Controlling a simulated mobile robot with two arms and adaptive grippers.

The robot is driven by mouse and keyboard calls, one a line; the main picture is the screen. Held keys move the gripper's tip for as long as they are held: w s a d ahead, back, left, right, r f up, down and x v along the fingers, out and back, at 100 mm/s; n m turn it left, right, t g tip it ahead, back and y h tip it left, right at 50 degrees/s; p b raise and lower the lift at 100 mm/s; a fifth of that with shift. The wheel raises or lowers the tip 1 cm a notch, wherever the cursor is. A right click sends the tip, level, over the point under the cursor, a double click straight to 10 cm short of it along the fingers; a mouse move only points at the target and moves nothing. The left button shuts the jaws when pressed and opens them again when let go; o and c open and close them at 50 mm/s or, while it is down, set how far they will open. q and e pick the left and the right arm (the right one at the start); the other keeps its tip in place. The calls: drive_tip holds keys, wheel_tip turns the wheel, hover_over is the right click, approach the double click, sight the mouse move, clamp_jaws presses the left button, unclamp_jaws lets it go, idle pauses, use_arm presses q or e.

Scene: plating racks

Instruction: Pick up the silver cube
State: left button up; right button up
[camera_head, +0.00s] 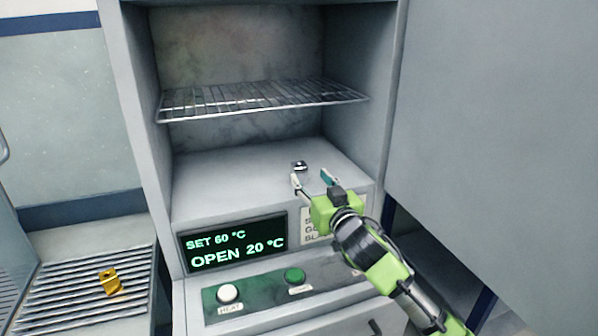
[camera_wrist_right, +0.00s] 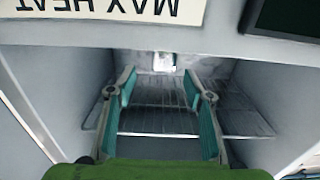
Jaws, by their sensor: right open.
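The silver cube (camera_head: 299,166) is a small shiny block on the floor of the open oven chamber, right of the middle. It also shows in the right wrist view (camera_wrist_right: 163,61), near the top and beyond the fingertips. My right gripper (camera_head: 312,180) is at the chamber's front, just nearer to the camera than the cube. Its fingers are apart with nothing between them, and the gap lines up roughly with the cube in the right wrist view (camera_wrist_right: 159,84). My left gripper is not in view.
A wire shelf (camera_head: 262,98) spans the chamber above. The open door (camera_head: 495,120) stands at the right. Below are a display (camera_head: 232,246) reading "OPEN 20 °C", a white button (camera_head: 228,293) and a green button (camera_head: 294,275). A gold block (camera_head: 109,281) sits on a slatted rack (camera_head: 60,300) at left.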

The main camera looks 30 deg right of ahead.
sight(302, 170)
drive_tip(key=shift+w+r+p, duration=0.3)
drive_tip(key=shift+w+p, duration=0.1)
drive_tip(key=shift+w, duration=0.2)
drive_tip(key=p+x, duration=0.1)
drive_tip(key=x, duration=0.2)
drive_tip(key=shift+w+a+f, duration=0.1)
drive_tip(key=shift+w+a, duration=0.05)
drive_tip(key=shift+w, duration=0.4)
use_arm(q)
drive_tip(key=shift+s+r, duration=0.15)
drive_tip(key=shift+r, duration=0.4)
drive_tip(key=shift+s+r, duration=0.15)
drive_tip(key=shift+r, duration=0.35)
use_arm(e)
drive_tip(key=shift+f, duration=0.1)
clamp_jaws()
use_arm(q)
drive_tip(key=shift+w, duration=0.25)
